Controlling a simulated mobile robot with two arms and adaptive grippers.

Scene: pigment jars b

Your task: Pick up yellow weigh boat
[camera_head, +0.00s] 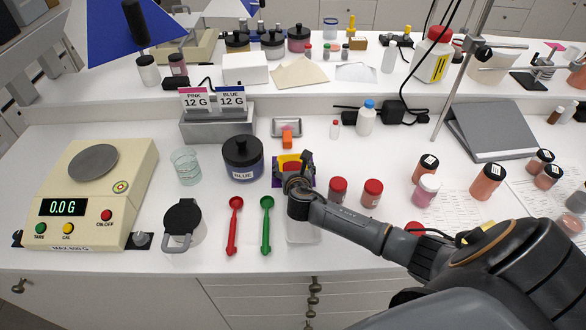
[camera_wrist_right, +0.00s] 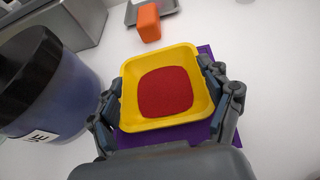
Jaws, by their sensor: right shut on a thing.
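The yellow weigh boat (camera_wrist_right: 130,95) is a square dish with red powder (camera_wrist_right: 170,92) in it. In the wrist view it sits between the fingers of my right gripper (camera_wrist_right: 168,100), which is shut on its two sides. A purple mat (camera_wrist_right: 222,140) shows beneath and around the boat; I cannot tell whether the boat touches it. In the head view the boat (camera_head: 288,159) is partly hidden behind my right gripper (camera_head: 294,172). My left gripper is not in view.
A blue-labelled jar (camera_head: 243,160) stands close on the left. Two red-capped jars (camera_head: 338,190) (camera_head: 372,192) stand to the right. An orange block (camera_head: 287,137) is behind. A red spoon (camera_head: 234,226) and green spoon (camera_head: 267,225) lie in front. The scale (camera_head: 92,195) is far left.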

